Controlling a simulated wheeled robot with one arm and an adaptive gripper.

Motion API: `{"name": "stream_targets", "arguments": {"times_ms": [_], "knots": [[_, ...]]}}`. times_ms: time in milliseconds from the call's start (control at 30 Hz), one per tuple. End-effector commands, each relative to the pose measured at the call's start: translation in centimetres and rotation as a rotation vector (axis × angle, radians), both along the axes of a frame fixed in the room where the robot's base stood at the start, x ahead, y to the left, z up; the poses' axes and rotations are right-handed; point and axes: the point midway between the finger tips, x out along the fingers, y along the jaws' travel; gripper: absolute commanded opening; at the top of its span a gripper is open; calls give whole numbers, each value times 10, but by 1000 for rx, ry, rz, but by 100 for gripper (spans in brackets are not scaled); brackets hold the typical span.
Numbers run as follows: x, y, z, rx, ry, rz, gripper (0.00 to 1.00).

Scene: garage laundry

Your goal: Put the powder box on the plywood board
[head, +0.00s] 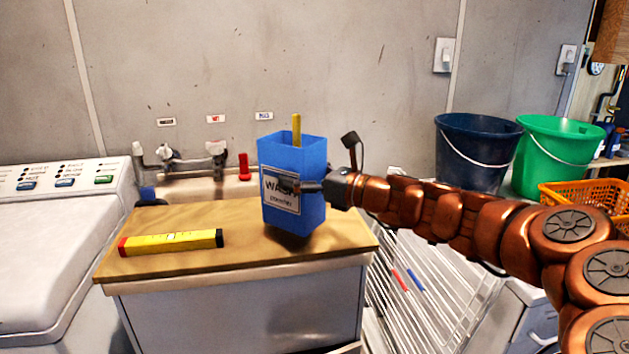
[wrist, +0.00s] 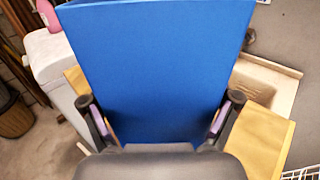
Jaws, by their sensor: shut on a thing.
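The powder box (head: 308,215) is a blue, open-topped box with a white "WASH powder" label and a yellow handle sticking up from it. It is upright over the right part of the plywood board (head: 170,215), a tan sheet on top of a white cabinet. A dark shadow lies just under the box; I cannot tell whether its bottom touches the board. My gripper (head: 305,187) reaches in from the right and is shut on the box. In the wrist view the blue box (wrist: 160,60) fills the middle between the fingers and hides much behind it.
A yellow level (head: 172,242) with red and black ends lies on the board's left part. A sink with taps (head: 185,160) is behind. A white washer (head: 50,250) is left. A drying rack (head: 430,285), dark blue bucket (head: 475,150), green bucket (head: 555,150) and orange basket (head: 590,197) are right.

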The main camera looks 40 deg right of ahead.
Motion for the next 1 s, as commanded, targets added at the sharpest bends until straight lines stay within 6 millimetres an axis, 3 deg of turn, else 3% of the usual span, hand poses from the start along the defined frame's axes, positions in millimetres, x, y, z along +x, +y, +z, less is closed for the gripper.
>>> {"name": "stream_targets", "arguments": {"times_ms": [400,767,1000], "knots": [[28,-54,-5,0,-1,-4,18],[36,-68,-6,1,-2,-1,18],[36,-69,-36,4,-1,-1,18]]}}
